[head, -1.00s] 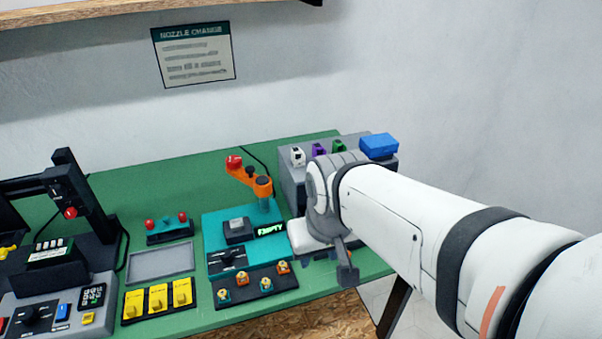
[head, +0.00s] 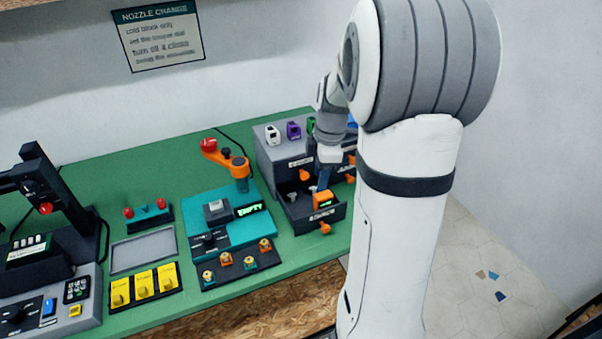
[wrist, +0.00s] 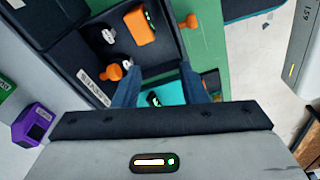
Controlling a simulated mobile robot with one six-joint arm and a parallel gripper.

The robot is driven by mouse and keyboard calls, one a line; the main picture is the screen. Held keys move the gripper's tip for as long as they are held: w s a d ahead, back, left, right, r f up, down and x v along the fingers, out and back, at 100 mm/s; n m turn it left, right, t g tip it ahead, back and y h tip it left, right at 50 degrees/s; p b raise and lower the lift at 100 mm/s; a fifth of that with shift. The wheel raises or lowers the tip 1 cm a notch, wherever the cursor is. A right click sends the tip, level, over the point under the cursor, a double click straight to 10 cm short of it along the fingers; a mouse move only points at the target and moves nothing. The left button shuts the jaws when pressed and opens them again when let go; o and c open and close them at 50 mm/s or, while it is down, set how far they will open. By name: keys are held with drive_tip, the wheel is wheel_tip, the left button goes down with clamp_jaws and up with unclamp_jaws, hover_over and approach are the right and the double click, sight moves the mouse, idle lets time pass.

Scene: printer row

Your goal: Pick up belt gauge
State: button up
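An orange device with a small lit display, which looks like the belt gauge (head: 322,201), lies in the open lower drawer (head: 296,212) of the grey cabinet. It also shows near the top of the wrist view (wrist: 140,26), beside small white pieces. My gripper (wrist: 164,88) is open, with two blue fingers apart and nothing held between them. It is over the drawer area, to one side of the orange device and not touching it.
A teal station (head: 225,230) with an orange lever stands left of the drawer. White and purple (head: 293,131) items sit on the cabinet top. An orange drawer knob (wrist: 190,20) sticks out at the front. Yellow blocks (head: 144,284) lie farther left.

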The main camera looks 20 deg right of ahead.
sight(324, 194)
drive_tip(key=w+d+f+n, duration=0.1)
drive_tip(key=d, duration=0.1)
drive_tip(key=w+d+f+n, duration=0.1)
drive_tip(key=f+n, duration=0.1)
drive_tip(key=shift+w+d, duration=0.15)
drive_tip(key=shift+d, duration=0.2)
drive_tip(key=shift+w+d+f+y, duration=0.1)
drive_tip(key=shift+f+y, duration=0.2)
drive_tip(key=shift+f, duration=0.05)
drive_tip(key=shift+n, duration=0.3)
drive_tip(key=f, duration=0.2)
drive_tip(key=a+f+p, duration=0.1)
drive_tip(key=f, duration=0.4)
drive_tip(key=shift+a+f+p, duration=0.15)
drive_tip(key=shift+a+p, duration=0.15)
drive_tip(key=shift+p, duration=0.1)
drive_tip(key=shift+c, duration=0.5)
drive_tip(key=c, duration=0.7)
